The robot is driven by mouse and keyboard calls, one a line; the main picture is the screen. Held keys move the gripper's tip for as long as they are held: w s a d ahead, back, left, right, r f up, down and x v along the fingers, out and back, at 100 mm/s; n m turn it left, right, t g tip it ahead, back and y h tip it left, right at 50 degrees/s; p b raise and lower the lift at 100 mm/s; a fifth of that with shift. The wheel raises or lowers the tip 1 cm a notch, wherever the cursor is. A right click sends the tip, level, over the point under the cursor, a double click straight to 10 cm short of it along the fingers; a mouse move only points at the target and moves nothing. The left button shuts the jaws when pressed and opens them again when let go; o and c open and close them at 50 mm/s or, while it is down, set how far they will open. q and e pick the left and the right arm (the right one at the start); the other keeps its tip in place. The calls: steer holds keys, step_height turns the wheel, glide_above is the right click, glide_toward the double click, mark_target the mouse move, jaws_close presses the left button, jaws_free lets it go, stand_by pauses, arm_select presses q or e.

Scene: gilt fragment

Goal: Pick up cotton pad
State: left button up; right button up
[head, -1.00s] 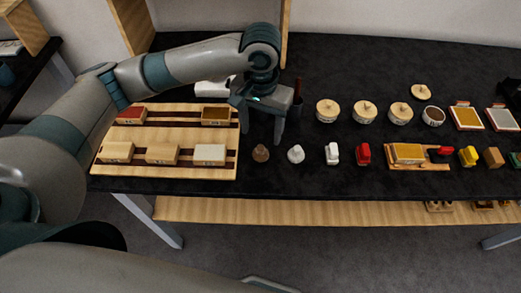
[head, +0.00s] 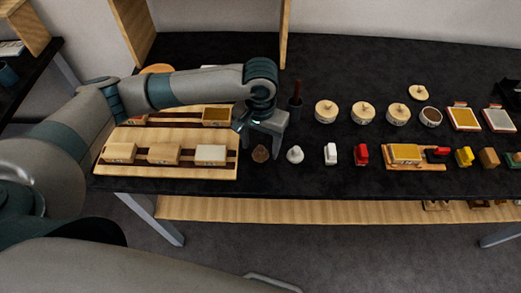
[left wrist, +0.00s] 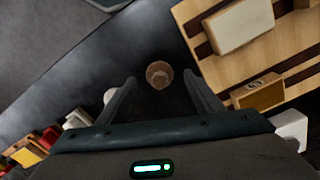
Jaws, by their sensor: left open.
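My left gripper (head: 260,140) is open above the table, just behind and over a small brown rounded piece (head: 261,153). In the left wrist view this brown piece (left wrist: 159,75) shows between the two open fingers (left wrist: 160,88), with space on both sides and no contact visible. A small white rounded piece (head: 295,154) stands to its right; in the left wrist view a white piece (left wrist: 109,95) is partly hidden behind a finger. I cannot tell for sure which small piece is the cotton pad. My right gripper is not in view.
A wooden rack (head: 170,137) with several blocks lies close on the left. A dark cup (head: 295,110) with a reddish stick stands behind right. Several lidded tubs (head: 326,110) and small white (head: 331,154) and red pieces (head: 362,154) line the black table rightward.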

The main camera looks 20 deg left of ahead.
arm_select(q)
steer(key=shift+f, duration=0.9)
steer(key=c, duration=1.1)
